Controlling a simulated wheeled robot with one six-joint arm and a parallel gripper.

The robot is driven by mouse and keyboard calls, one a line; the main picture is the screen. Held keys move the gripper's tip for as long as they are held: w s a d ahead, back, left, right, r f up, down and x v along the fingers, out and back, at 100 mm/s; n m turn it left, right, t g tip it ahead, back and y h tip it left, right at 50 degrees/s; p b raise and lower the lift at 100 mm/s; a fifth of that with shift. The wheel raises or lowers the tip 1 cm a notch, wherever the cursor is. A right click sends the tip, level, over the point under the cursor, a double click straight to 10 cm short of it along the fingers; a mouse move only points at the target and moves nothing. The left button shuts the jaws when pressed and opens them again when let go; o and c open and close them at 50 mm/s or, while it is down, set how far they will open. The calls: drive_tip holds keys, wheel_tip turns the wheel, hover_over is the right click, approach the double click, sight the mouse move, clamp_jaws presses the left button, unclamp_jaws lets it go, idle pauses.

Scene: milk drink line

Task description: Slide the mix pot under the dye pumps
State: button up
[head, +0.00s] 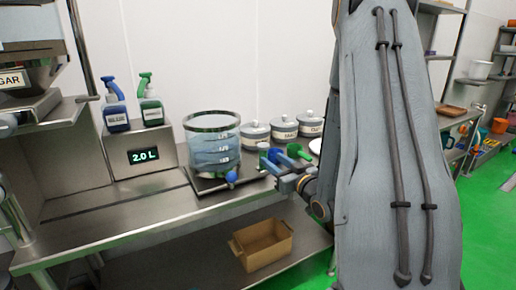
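The mix pot (213,144) is a clear, round pot with volume marks and a dark rim, holding a pale blue liquid. It stands upright on a dark plate (203,187) on the steel bench. A blue ball knob (231,176) shows at the pot's front right. The dye pumps, one blue (115,112) and one green (151,106), stand on a steel box (160,138) left of the pot; the box display reads 2.0 L. My gripper (277,172) is right of the pot and knob, apparently apart from them. Its fingers are small and partly hidden, so their opening is unclear.
Lidded canisters (284,129) stand behind and right of the pot. Blue and green scoops (298,151) are close to my gripper. A sugar dispenser (28,95) is at far left. Bare bench (120,203) lies left of the pot. A tan bin (262,246) sits on the lower shelf.

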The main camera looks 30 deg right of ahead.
sight(258, 147)
drive_tip(key=shift+w+r, duration=0.1)
drive_tip(key=shift+w, duration=0.4)
drive_tip(key=w+p, duration=0.2)
drive_tip(key=w, duration=0.9)
drive_tip(key=shift+a, duration=0.15)
drive_tip(key=shift+s, duration=0.1)
clamp_jaws()
